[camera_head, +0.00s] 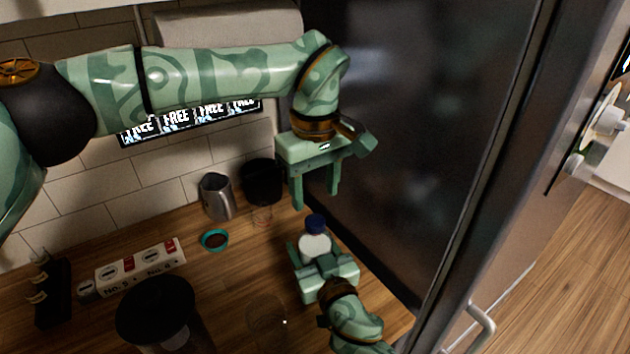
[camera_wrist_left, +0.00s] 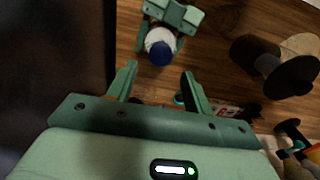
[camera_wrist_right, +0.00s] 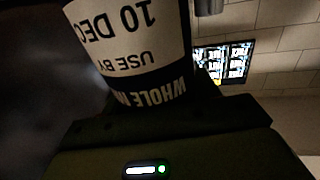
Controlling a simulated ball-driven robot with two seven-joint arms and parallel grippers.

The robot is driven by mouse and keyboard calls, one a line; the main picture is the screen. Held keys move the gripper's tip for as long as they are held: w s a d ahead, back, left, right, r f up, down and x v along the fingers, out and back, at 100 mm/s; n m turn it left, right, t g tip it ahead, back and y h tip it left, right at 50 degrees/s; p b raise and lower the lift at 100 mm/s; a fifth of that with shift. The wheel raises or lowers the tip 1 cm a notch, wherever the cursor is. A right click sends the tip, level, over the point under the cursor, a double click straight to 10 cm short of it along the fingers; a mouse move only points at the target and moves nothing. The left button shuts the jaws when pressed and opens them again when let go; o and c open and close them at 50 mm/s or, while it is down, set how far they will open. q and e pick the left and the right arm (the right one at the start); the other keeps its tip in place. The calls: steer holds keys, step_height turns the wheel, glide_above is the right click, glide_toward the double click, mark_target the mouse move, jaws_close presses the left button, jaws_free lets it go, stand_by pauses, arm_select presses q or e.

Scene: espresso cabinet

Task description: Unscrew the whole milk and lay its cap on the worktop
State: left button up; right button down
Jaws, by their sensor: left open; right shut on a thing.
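The whole milk is a white bottle (camera_head: 313,244) with a dark blue cap (camera_head: 316,223), upright on the wooden worktop. My right gripper (camera_head: 312,262) is shut on the bottle's body. In the right wrist view the bottle's label (camera_wrist_right: 130,40) fills the space between the fingers and reads "WHOLE" and "USE BY". My left gripper (camera_head: 315,200) is open and empty, pointing down above the bottle. In the left wrist view the blue cap (camera_wrist_left: 161,53) lies beyond the open fingertips (camera_wrist_left: 159,72), apart from them. The cap sits on the bottle.
A steel pitcher (camera_head: 217,197) and a dark container (camera_head: 262,182) stand at the back. A dark fridge (camera_head: 420,130) rises close on the right. Some worktop (camera_head: 235,285) left of the bottle is bare.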

mark_target(315, 220)
arm_select(q)
step_height(315, 220, down, 7)
stand_by(0.3)
steer(key=c, duration=1)
steer(key=n, duration=0.4)
steer(key=shift+o, duration=0.2)
steer(key=n, duration=0.6)
steer(key=shift+r, duration=0.1)
steer(key=n, duration=0.9)
